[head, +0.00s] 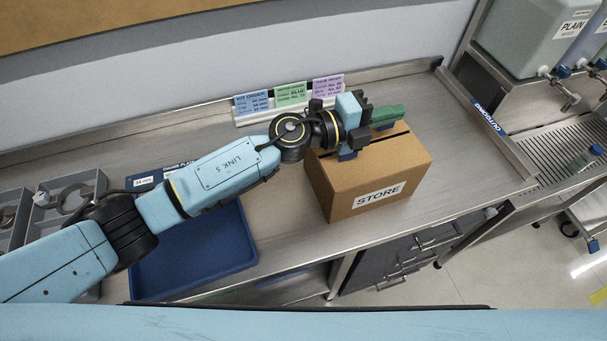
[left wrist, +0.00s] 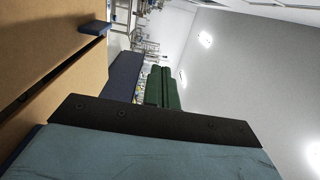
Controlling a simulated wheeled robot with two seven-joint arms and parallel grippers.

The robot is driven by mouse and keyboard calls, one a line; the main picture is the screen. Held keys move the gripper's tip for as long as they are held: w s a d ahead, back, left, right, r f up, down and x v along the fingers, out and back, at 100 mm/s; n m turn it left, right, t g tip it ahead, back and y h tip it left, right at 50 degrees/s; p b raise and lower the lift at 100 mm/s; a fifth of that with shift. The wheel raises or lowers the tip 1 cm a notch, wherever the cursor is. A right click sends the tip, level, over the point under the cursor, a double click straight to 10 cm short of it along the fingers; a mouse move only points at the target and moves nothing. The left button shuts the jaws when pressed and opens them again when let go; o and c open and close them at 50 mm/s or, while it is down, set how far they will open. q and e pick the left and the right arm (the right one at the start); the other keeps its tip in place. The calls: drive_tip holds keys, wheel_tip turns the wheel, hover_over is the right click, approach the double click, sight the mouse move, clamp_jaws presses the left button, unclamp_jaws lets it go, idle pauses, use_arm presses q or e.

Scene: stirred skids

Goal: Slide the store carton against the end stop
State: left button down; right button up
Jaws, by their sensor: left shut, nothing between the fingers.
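The brown store carton (head: 403,177) stands upright on the metal counter, with a white STORE label on its front and a dark slot across its top. It also fills the left side of the left wrist view (left wrist: 30,55). A raised metal strip at the counter's right end, by a blue OUTGOING label, looks like the end stop (head: 497,137); bare counter lies between it and the carton. My left gripper (head: 403,112) is shut and empty, its green fingers pointing right at the carton's top back edge. I cannot tell whether it touches. Its fingers show in the left wrist view (left wrist: 162,88).
A blue tray (head: 205,255) and grey bins (head: 68,190) are at the left. Blue, green and purple cards (head: 291,94) stand in a white holder behind the carton. Dispensers (head: 535,35) and a drain grate (head: 560,150) lie beyond the right end.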

use_arm(q)
hover_over(317, 178)
drive_tip(key=v, duration=0.4)
wheel_tip(317, 178, down, 15)
drive_tip(key=b, duration=0.4)
drive_tip(key=shift+s+r, duration=0.1)
drive_tip(key=shift+s, duration=0.05)
drive_tip(key=shift+d, duration=0.45)
use_arm(e)
drive_tip(key=shift+w+f, duration=0.3)
drive_tip(key=shift+f, duration=0.6)
drive_tip(key=shift+w+f, duration=0.25)
drive_tip(key=shift+f, duration=0.6)
